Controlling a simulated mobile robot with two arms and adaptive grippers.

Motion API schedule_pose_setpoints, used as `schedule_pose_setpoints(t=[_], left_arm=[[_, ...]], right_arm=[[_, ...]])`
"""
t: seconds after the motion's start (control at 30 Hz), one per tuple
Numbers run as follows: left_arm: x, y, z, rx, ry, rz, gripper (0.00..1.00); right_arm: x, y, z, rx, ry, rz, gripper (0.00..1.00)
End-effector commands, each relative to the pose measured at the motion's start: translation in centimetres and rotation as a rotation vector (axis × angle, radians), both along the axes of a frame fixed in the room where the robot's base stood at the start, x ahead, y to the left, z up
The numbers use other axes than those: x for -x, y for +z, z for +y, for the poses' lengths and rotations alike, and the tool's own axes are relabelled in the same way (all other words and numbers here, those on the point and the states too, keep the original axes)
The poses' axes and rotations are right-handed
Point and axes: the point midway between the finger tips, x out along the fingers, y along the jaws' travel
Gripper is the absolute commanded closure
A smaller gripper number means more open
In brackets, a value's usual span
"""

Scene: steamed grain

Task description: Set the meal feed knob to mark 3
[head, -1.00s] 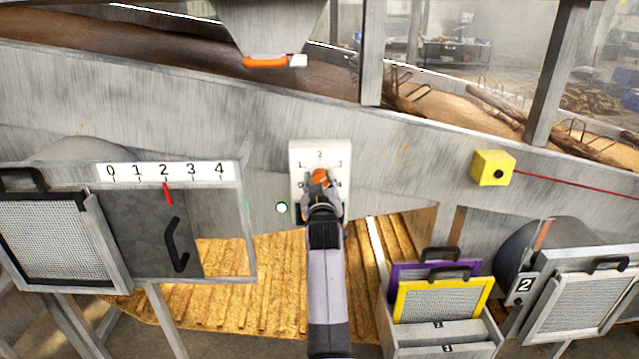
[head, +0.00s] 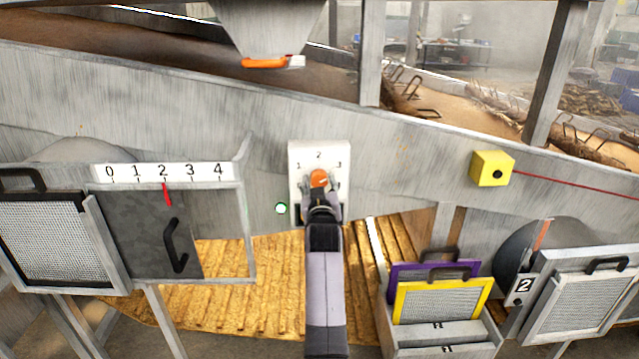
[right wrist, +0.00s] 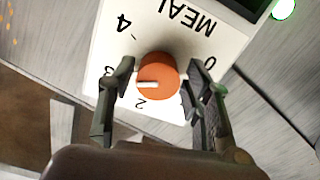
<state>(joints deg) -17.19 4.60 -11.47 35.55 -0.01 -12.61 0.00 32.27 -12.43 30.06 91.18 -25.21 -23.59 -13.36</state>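The meal feed knob (head: 319,178) is round and orange, on a white dial plate (head: 300,154) with numbers. In the right wrist view the knob (right wrist: 160,66) has a white pointer line aimed left, on the side of the 3; whether it is exactly on the mark I cannot tell. The 0, 2, 3 and 4 show there; a finger seems to cover the 1. My right gripper (head: 320,187) is open around the knob. In the right wrist view its fingers (right wrist: 160,78) stand on both sides, with gaps to the knob. My left gripper is out of view.
A grey slide gate (head: 145,235) with a red pointer at 2 is at left. A yellow box (head: 492,168) with a red cord is at right. A bin (head: 447,338) holds purple and yellow framed screens. A hopper (head: 270,25) hangs above. A green light (head: 281,208) glows beside the dial.

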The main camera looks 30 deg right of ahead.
Motion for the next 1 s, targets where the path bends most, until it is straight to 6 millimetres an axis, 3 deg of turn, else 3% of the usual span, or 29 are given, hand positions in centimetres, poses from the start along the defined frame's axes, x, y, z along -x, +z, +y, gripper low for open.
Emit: schedule_pose_setpoints(t=[0.1,0.47,1.0], left_arm=[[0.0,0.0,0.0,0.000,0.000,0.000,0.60],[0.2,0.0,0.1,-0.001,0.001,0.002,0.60],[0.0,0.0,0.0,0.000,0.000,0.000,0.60]], right_arm=[[0.0,0.3,0.0,0.003,0.000,-0.005,0.44],[0.0,1.1,0.0,0.006,0.000,-0.012,0.44],[0.0,9.8,0.0,0.006,-0.001,-0.011,0.44]])
